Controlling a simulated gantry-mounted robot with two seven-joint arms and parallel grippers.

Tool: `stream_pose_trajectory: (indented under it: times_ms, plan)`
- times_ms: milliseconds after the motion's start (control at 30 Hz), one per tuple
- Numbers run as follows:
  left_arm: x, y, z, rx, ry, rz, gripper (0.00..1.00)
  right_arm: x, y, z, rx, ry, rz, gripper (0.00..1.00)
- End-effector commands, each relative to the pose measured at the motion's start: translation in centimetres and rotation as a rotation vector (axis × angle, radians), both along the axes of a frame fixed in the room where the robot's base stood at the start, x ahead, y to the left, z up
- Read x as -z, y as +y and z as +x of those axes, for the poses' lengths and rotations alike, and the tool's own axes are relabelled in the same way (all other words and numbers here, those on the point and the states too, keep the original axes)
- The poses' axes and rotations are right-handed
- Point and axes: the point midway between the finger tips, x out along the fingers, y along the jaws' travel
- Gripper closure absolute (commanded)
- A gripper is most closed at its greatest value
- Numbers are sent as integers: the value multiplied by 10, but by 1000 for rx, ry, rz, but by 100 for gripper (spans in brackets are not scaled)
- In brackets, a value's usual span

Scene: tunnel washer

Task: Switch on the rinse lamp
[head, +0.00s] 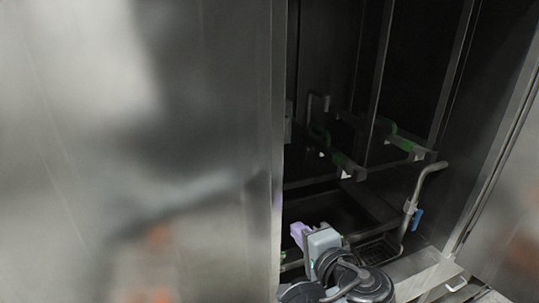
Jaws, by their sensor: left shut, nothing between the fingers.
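I cannot make out a rinse lamp or its switch in the head view. My left gripper (300,233) is low in the middle of the view, in front of the dark washer opening. Its fingers are shut with nothing between them. They look purple beside a grey body, and black arm joints show below. The gripper appears apart from the frame, but its exact distance from the parts behind is hard to tell. My right gripper is not in view.
A large steel panel (130,120) fills the left side. Inside the dark opening are metal rails with green edges (408,147). A bent pipe (414,195) with a blue handle (417,219) stands right of my gripper, above a dark grate (376,250). Another steel panel (510,240) is at right.

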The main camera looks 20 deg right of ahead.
Motion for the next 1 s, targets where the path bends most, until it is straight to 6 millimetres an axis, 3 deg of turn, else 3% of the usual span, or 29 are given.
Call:
stream_pose_trajectory:
  times_ms: [33,300,500,700,1000]
  plan:
    - [-15,-4,0,3,-64,19,100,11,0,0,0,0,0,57]
    - [-101,-18,-20,19,-316,73,100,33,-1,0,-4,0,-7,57]
    - [-145,-22,-37,23,-426,75,100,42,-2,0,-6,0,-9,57]
    - [-163,-22,-44,22,-467,75,100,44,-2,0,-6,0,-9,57]
    - [-165,-22,-45,22,-471,74,100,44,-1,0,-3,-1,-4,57]
